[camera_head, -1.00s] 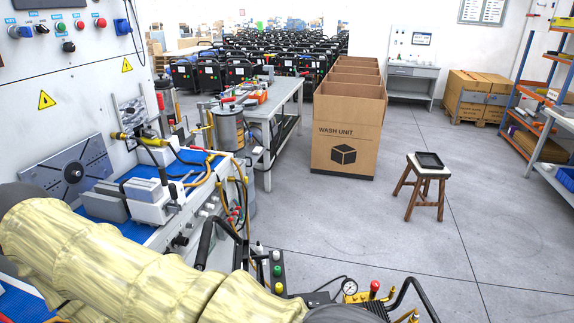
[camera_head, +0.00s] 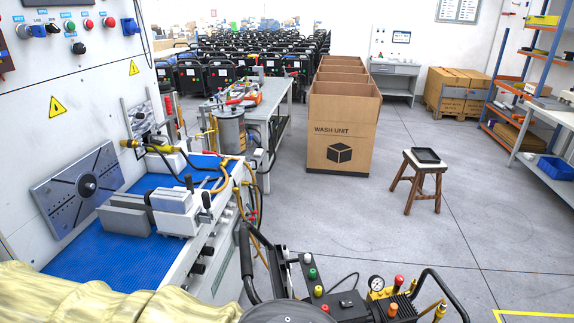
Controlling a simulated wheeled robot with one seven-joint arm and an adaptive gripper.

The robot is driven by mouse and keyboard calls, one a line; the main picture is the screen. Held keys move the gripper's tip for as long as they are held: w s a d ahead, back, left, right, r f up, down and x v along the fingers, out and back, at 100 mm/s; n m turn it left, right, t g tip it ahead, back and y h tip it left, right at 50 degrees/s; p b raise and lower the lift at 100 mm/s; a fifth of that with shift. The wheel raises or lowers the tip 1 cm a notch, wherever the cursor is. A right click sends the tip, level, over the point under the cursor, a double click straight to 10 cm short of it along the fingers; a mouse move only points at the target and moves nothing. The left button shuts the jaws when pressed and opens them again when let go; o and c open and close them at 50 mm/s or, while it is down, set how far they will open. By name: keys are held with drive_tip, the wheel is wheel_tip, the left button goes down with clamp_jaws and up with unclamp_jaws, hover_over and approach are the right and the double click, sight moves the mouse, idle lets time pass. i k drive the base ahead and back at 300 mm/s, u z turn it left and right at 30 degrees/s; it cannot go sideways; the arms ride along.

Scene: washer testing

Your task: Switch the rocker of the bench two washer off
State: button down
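A washer with a black tubular handle (camera_head: 438,292), a pressure gauge (camera_head: 376,282) and yellow fittings stands at the bottom of the picture, cut off by the lower edge. I cannot tell which bench number it bears. Its dark control panel (camera_head: 311,280) carries green, yellow and red knobs. A small black part (camera_head: 347,302) sits right of the panel; I cannot make out whether it is a rocker or its position. My yellow-sleeved arm crosses the bottom left. My gripper is not in view.
A workbench with a blue mat (camera_head: 110,262), a grey vise (camera_head: 130,215) and hoses stands at left under a wall panel. A cardboard box (camera_head: 340,130) and a stool (camera_head: 418,180) stand beyond.

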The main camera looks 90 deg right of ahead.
sight(343, 304)
drive_tip(key=z, duration=0.05)
drive_tip(key=i, duration=0.35)
drive_tip(key=z, duration=3.65)
drive_tip(key=i, duration=0.5)
drive_tip(key=u, duration=0.1)
